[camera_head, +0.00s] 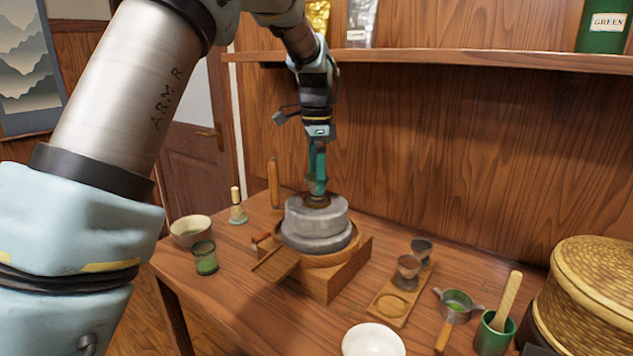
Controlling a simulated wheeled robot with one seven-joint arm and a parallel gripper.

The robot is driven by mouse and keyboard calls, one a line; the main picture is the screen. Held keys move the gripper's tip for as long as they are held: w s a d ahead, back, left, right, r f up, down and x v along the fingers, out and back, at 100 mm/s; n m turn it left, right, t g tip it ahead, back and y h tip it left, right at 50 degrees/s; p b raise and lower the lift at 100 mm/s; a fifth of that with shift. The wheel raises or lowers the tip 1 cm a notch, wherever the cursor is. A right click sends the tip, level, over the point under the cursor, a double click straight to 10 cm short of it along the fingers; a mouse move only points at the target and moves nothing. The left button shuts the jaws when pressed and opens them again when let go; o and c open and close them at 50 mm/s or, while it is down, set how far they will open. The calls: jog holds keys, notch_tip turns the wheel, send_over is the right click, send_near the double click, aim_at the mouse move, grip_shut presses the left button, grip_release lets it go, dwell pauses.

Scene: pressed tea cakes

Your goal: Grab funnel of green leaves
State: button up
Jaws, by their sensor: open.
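My gripper (317,182) is open and points straight down over the top of the grey stone mill (316,222). A small brownish, cup-like shape (317,201) sits at the mill's top centre, right at the fingertips. I cannot tell whether it is a funnel or whether the fingers touch it. Two small funnel-shaped cups, one brown (408,268) and one dark (421,248), stand in a wooden rack (378,305) to the right. The rack's front round place is empty. No leaves can be made out inside the cups.
A strainer with green contents (457,300), a green cup with a wooden handle (493,335) and a white bowl (373,341) stand right. A shelf (430,62) runs behind the arm.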

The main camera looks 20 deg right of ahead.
jog(key=shift+f, duration=0.5)
jog(key=c, duration=1.4)
